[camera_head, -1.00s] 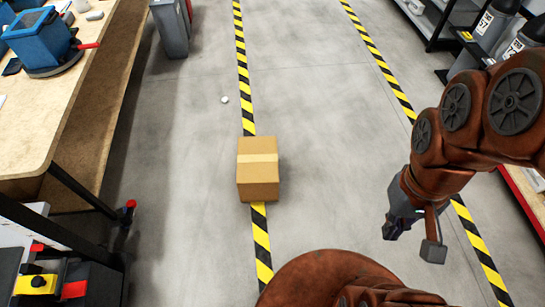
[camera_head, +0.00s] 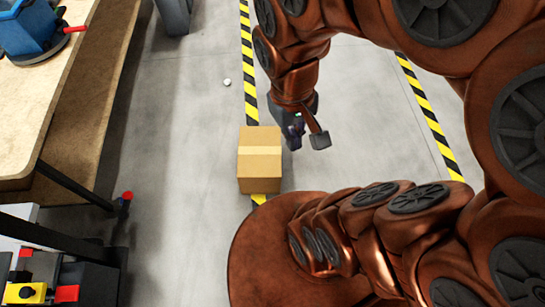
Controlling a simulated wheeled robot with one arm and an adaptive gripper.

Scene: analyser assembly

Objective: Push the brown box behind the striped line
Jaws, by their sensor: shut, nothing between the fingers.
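The brown box (camera_head: 260,160) sits on the floor on top of the left yellow-and-black striped line (camera_head: 249,75). The line shows above and below the box. My gripper (camera_head: 295,143) is shut and empty, just to the right of the box's upper right edge, pointing down. Whether it touches the box I cannot tell. My arm hides part of the floor to the right.
A wooden workbench (camera_head: 75,120) with a blue device (camera_head: 28,35) runs along the left. A grey bin (camera_head: 174,17) stands at the top. A second striped line (camera_head: 427,110) lies to the right.

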